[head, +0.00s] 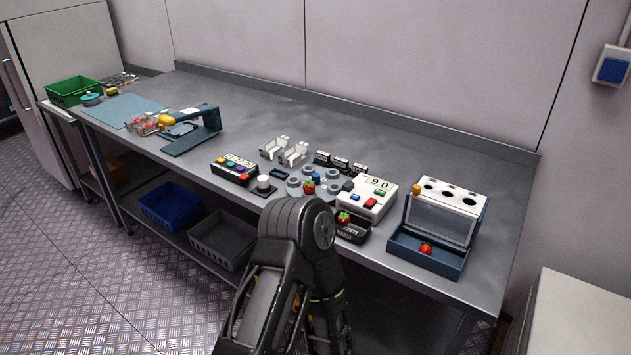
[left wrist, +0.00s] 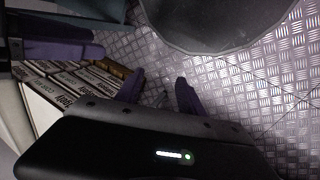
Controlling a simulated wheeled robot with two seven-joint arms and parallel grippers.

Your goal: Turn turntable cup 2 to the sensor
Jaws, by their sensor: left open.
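The grey turntable (head: 322,191) stands near the table's front edge in the head view, with several round cups and a small blue piece near its middle. A red strawberry (head: 309,187) sits at its front side. I cannot read cup numbers. A white box with a display and coloured buttons (head: 375,199) stands just right of it; I cannot tell whether it is the sensor. One of my arms rises in front of the table, its gripper hidden. My left gripper (left wrist: 160,92) shows in the left wrist view, open and empty over the floor.
A button box (head: 234,169) and a white knob (head: 263,183) stand left of the turntable. A dark tray (head: 352,236) with a strawberry is in front. A blue stand with holes (head: 428,255) is at right. Labelled cartons (left wrist: 65,92) lie near my left gripper.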

